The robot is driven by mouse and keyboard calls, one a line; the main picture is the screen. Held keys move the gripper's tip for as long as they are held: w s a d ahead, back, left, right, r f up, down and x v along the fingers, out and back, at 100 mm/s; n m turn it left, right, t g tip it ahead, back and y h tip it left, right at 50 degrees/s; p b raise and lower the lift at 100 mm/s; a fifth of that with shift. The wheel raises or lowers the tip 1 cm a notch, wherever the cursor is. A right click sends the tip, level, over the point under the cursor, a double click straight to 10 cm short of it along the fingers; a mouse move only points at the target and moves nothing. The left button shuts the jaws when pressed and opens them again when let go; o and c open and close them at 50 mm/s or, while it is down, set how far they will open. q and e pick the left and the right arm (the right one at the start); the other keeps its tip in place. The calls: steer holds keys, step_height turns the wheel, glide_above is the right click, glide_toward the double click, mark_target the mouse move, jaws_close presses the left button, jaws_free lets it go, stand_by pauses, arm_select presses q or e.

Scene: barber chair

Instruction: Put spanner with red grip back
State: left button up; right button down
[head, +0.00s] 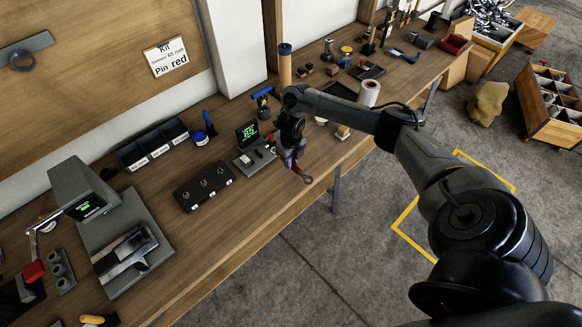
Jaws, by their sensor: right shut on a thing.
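My right gripper (291,157) is shut on a spanner with a red grip (305,178) above the front edge of the workbench (232,238). The spanner's dark ring-like end points down and to the right, and a little red shows by the jaws. The rest of the spanner is hidden by the gripper. Whether it touches the bench I cannot tell. My left gripper is out of view.
A display reading 85 (247,132) stands just left of the gripper. A black block with several knobs (204,187), bins (153,144) and a grey machine (88,197) are further left. A paper roll (369,92) stands right, near my arm.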

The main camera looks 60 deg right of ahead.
steer(key=shift+f, duration=2.05)
steer(key=shift+f+b, duration=0.6)
steer(key=shift+b, duration=0.1)
steer(key=c, duration=1)
jaws_free()
steer(key=shift+r, duration=0.1)
